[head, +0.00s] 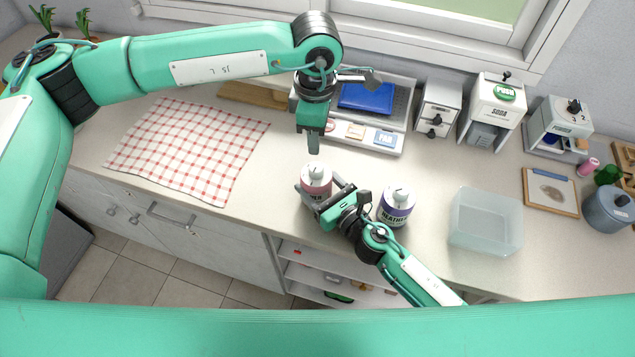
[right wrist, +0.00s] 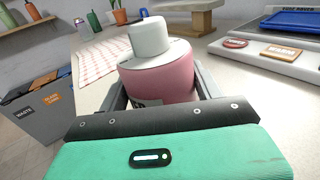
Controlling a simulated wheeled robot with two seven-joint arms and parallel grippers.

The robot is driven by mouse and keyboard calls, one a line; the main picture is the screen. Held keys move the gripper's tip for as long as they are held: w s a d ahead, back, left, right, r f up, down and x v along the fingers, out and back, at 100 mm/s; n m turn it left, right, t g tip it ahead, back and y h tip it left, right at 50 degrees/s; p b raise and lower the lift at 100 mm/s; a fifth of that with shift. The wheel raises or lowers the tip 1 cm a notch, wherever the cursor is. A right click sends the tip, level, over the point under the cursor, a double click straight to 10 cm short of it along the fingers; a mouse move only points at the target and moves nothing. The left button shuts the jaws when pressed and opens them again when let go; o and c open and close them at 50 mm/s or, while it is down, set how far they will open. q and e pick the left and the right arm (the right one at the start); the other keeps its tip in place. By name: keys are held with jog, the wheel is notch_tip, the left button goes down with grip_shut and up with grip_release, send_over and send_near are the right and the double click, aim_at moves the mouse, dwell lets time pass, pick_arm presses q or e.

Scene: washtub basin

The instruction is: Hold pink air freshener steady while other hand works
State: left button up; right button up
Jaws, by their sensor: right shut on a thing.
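The pink air freshener (head: 317,183) is a pink bottle with a white cap, standing upright near the counter's front edge in the head view. In the right wrist view the pink air freshener (right wrist: 160,80) sits between the two fingers. My right gripper (head: 322,190) is shut on its body from the front right. My left gripper (head: 313,148) hangs pointing down just above and behind the white cap, apart from it. Its fingers line up as one from here, so its opening is hidden.
A purple-labelled bottle (head: 396,205) stands close to the right of my right gripper. A clear bin (head: 486,222) is farther right. A checkered cloth (head: 187,148) lies left. A tray with a blue item (head: 367,97) and dispensers (head: 492,112) stand behind.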

pick_arm(q)
jog(key=o, duration=0.3)
jog(key=s+d+f+m+g+h, duration=0.2)
jog(key=s+d+f+g+h, duration=0.15)
jog(key=s+d+h, duration=0.25)
jog(key=n+t+h, duration=0.9)
jog(key=t+h, duration=0.2)
send_near(310, 172)
jog(key=shift+g, duration=0.25)
jog(key=x, duration=1.1)
jog(key=shift+w+d+f, duration=0.1)
jog(key=shift+w+d, duration=0.1)
jog(key=shift+w, duration=0.15)
